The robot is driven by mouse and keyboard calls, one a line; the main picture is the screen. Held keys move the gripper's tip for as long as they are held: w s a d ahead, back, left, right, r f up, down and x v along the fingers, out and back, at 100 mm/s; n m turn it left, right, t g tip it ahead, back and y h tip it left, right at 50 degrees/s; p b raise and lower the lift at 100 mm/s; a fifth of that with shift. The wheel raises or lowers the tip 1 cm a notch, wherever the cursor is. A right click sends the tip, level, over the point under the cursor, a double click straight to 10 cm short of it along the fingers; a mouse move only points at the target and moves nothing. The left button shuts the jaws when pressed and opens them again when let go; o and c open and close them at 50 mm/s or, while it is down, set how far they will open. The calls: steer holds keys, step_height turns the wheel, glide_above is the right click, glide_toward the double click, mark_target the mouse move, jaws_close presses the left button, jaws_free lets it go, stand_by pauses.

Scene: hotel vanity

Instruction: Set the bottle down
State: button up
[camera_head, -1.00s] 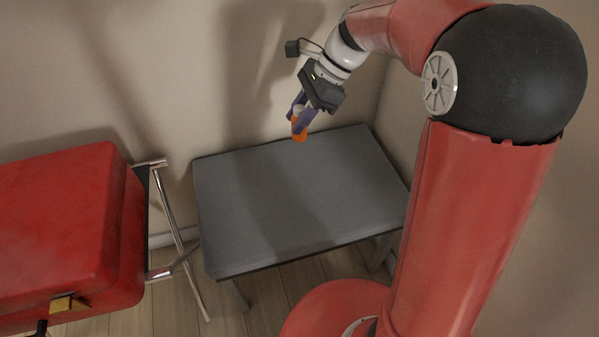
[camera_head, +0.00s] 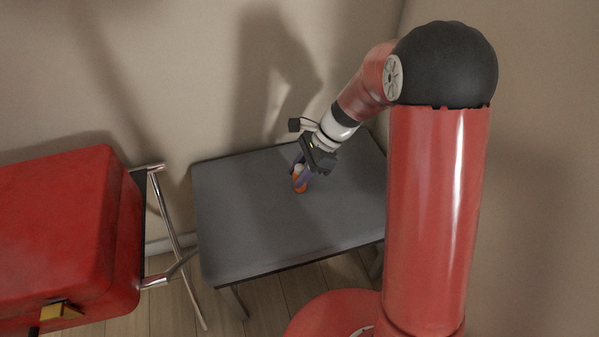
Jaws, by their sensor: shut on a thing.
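The bottle (camera_head: 299,185), orange with a pale part above, is between the fingers of my gripper (camera_head: 301,174). My gripper is shut on it and points down and to the left. The bottle is over the back middle of the grey table (camera_head: 240,225), at or very near its top. I cannot tell whether its base touches the surface. The fingers hide part of the bottle.
The tabletop around the bottle is bare. A red suitcase (camera_head: 60,235) lies on a metal-framed rack (camera_head: 172,215) to the left of the table. Walls stand close behind and to the right of the table.

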steer(key=shift+f, duration=0.15)
steer(key=o, duration=1)
